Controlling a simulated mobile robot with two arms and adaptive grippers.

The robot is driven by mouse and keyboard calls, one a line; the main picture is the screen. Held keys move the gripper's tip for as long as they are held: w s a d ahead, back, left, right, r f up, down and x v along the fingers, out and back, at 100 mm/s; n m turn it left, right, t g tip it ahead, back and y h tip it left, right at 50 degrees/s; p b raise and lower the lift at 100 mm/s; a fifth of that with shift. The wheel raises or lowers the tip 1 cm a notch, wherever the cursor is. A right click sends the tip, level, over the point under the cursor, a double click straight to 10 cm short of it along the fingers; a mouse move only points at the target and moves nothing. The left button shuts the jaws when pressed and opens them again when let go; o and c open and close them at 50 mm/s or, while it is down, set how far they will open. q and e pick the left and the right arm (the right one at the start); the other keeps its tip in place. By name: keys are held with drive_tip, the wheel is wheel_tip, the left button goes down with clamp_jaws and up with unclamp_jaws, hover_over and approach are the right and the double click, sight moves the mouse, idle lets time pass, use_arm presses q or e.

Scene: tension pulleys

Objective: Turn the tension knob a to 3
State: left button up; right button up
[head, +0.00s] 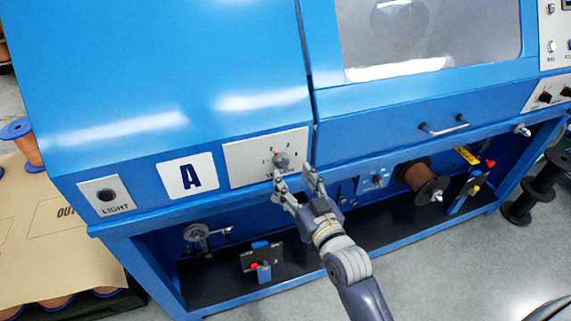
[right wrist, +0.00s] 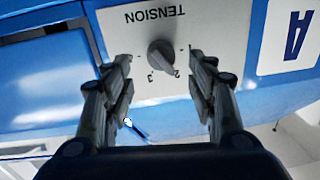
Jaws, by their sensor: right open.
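The tension knob (head: 281,160) is a small grey knob on a white panel (head: 245,164) marked TENSION, beside the label A (head: 188,176). The right wrist view shows the knob (right wrist: 160,56) upside down. Its narrow end appears to point near the 2, with the 3 beside it. My right gripper (head: 294,178) is open just below the knob in the head view. In the right wrist view its two fingers stand on either side of the knob, with a gap on both sides. Whether the fingertips reach the knob's depth is unclear. My left gripper is not in view.
A LIGHT switch panel (head: 105,196) is left of the label. A door handle (head: 443,127) sticks out at the right. Below, an open bay holds a copper spool (head: 419,177) and small pulley fittings. A cardboard sheet (head: 48,235) lies at the left.

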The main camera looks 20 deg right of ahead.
sight(286, 166)
drive_tip(key=w, duration=0.5)
drive_tip(key=shift+w+a, duration=0.15)
drive_tip(key=shift+a, duration=0.15)
drive_tip(key=c, duration=1)
